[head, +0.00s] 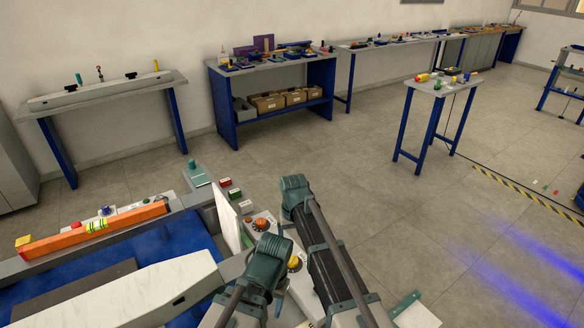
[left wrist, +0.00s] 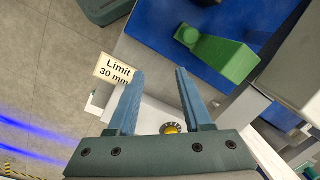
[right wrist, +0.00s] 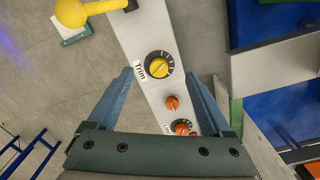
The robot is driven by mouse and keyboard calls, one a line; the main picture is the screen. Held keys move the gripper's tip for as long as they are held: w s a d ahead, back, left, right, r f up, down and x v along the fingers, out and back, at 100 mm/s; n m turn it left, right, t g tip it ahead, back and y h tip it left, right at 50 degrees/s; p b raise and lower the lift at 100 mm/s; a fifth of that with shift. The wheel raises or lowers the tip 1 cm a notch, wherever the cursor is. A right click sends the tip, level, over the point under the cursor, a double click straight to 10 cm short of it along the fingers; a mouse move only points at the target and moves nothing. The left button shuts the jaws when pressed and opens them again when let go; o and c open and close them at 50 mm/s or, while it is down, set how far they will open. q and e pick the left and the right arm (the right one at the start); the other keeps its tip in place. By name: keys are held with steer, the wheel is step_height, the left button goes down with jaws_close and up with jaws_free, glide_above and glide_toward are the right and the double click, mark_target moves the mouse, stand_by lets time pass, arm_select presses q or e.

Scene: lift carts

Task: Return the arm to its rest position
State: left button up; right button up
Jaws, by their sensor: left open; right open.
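My left gripper (head: 268,250) hangs over the control panel beside the blue-decked cart in the head view. In the left wrist view its two fingers (left wrist: 160,74) are apart with nothing between them. My right gripper (head: 297,190) is farther forward over the panel's right side; its fingertips are hard to see in the head view. In the right wrist view its fingers (right wrist: 159,75) are apart and empty. Below them are a yellow Trim knob (right wrist: 159,66) and orange knobs (right wrist: 172,103). Neither gripper visibly holds anything.
A "Limit 30 mm" card (left wrist: 116,70) and a green block (left wrist: 225,55) lie below the left wrist. A yellow lever knob (right wrist: 71,12) shows at the right wrist view's top. An orange beam (head: 90,232) lies along the cart. Open floor (head: 390,220) stretches right.

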steer(key=s+d+n, duration=0.1)
steer(key=s+d, duration=0.1)
steer(key=s, duration=0.8)
steer(key=s+d+h, duration=0.1)
steer(key=s+d, duration=0.2)
steer(key=s, duration=0.8)
steer(key=shift+s+d+n, duration=0.15)
steer(key=shift+s+n, duration=0.15)
steer(key=shift+n, duration=0.1)
steer(key=shift+r, duration=0.1)
stand_by(1.7)
